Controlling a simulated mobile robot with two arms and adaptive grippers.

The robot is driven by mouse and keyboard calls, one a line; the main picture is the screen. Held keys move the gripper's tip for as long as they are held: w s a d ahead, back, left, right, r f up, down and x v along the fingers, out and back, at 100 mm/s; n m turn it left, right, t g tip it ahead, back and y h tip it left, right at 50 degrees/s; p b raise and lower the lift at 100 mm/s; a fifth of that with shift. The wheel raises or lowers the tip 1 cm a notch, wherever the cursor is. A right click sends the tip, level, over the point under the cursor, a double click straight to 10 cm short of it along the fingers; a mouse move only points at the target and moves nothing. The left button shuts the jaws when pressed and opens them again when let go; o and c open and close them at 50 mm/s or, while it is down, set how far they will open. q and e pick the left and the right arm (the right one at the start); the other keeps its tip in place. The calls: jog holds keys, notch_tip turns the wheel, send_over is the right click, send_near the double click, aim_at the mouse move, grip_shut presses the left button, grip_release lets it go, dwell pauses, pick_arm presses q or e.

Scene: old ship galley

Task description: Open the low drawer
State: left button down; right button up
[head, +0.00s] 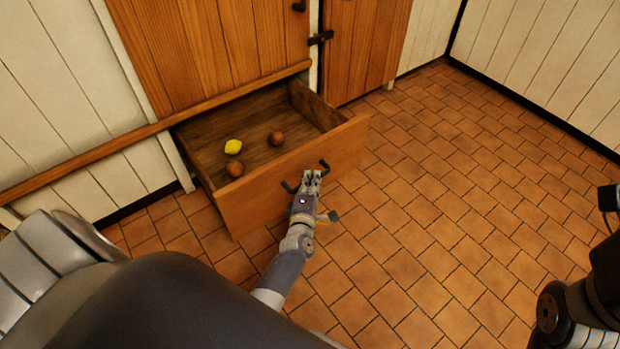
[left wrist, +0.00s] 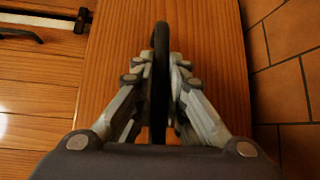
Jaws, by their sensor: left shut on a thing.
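The low drawer (head: 292,182) is pulled well out from under the wooden cabinet in the head view. A lemon (head: 233,146) and two round brown things (head: 277,138) lie inside it. Its dark handle (head: 290,187) is on the front panel, and it shows between the fingers in the left wrist view (left wrist: 161,60). My left gripper (head: 311,178) is at the drawer front, shut on the handle; its fingers show on both sides of the bar in the left wrist view (left wrist: 160,75). My right gripper is not in view; only part of my right arm shows at the right edge.
Wooden cabinet doors (head: 215,40) with dark latches stand above and behind the drawer. A wooden rail (head: 90,155) runs along the white plank wall at the left. The tiled floor (head: 440,200) is clear in front and to the right.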

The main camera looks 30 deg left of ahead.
pick_arm(q)
jog(key=c, duration=1.6)
grip_release()
